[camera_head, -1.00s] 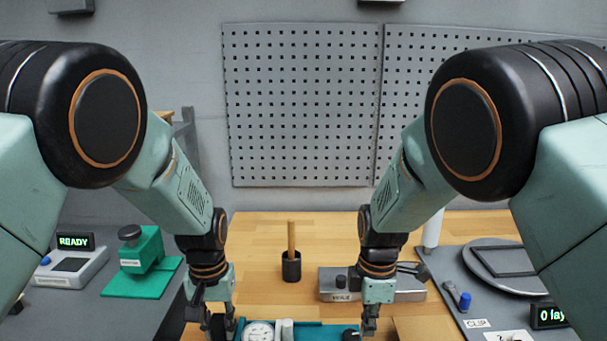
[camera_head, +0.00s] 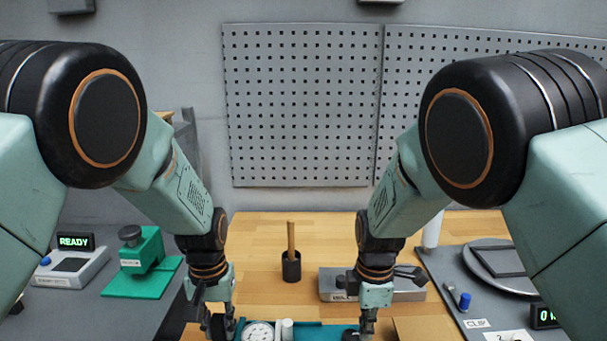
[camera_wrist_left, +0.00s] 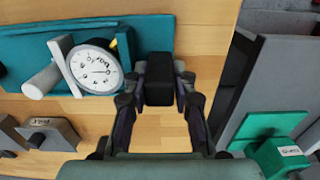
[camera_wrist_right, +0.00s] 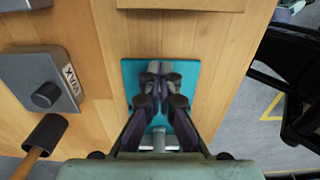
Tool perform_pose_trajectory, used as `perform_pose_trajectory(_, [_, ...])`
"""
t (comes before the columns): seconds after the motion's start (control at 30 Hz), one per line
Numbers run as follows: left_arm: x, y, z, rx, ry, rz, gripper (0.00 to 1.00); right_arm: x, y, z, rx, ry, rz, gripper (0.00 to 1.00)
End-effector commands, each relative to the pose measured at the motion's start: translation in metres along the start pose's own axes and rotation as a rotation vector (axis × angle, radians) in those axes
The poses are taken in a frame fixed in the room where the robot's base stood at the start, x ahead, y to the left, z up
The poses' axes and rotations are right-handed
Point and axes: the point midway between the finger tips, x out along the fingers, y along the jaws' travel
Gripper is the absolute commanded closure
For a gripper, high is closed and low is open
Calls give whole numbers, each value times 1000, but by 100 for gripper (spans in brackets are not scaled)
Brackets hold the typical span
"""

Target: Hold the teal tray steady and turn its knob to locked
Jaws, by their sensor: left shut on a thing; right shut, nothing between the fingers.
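The teal tray (camera_head: 310,330) lies on the wooden bench at the bottom edge of the head view, partly cut off. It carries a white dial gauge (camera_head: 258,332) and a white cylinder (camera_head: 287,329). My left gripper (camera_wrist_left: 160,85) is shut on a dark block at the tray's end, seen in the left wrist view beside the dial gauge (camera_wrist_left: 93,69). My right gripper (camera_wrist_right: 158,75) is shut and empty, over the tray's other end (camera_wrist_right: 190,75). A dark knob (camera_head: 350,334) shows just left of my right gripper in the head view; its marking cannot be read.
A grey WAX block (camera_wrist_right: 45,90) and a dark cup with a wooden handle (camera_head: 291,265) stand behind the tray. A brown board (camera_head: 425,329) lies to the right. Grey side benches hold a green press (camera_head: 143,255) and a round plate (camera_head: 500,262).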

Motion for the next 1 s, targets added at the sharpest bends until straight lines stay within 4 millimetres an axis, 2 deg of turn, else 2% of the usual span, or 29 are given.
perform_pose_trajectory(0.7, [-1, 1, -1, -5, 4, 3, 100, -1, -3, -1, 2, 2, 1, 100])
perform_pose_trajectory(1.0, [-1, 1, -1, -3, 4, 2, 100, 0, -3, 7, 2, 2, 0, 100])
